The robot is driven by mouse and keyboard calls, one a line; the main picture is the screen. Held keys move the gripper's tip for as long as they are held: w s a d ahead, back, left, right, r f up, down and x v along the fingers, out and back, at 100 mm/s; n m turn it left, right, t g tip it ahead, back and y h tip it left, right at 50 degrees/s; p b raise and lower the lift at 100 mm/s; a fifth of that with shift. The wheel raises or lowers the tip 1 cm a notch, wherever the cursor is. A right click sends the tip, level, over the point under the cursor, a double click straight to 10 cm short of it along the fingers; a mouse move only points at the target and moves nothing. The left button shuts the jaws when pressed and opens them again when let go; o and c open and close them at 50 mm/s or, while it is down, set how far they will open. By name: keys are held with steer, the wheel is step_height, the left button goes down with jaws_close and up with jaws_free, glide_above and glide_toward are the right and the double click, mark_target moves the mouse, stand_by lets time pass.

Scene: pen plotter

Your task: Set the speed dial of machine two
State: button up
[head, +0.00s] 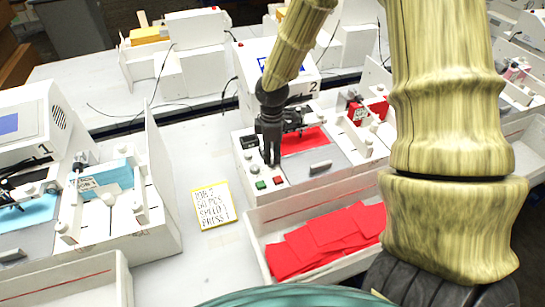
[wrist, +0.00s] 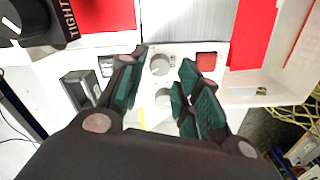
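Machine two (head: 300,165), marked with a 2, stands in the middle of the head view. Its front left control panel shows two round white knobs in the wrist view, one upper (wrist: 160,64) and one lower (wrist: 164,98). Their small labels are unreadable, so I cannot tell which is the speed dial. My gripper (head: 271,162) points down over this panel. In the wrist view my gripper (wrist: 163,60) is open, with the upper knob between its fingertips and the lower knob farther back between the fingers. I cannot tell whether the fingers touch a knob. The arm hides part of the machine.
A red button (head: 278,180) and green button (head: 260,184) sit close to the gripper. A handwritten note (head: 212,205) lies left of the machine. A tray (head: 258,240) with red sheets stands in front.

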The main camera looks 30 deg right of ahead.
mark_target(272, 161)
step_height(272, 161, up, 9)
steer(key=shift+f, duration=0.2)
stand_by(0.3)
stand_by(0.4)
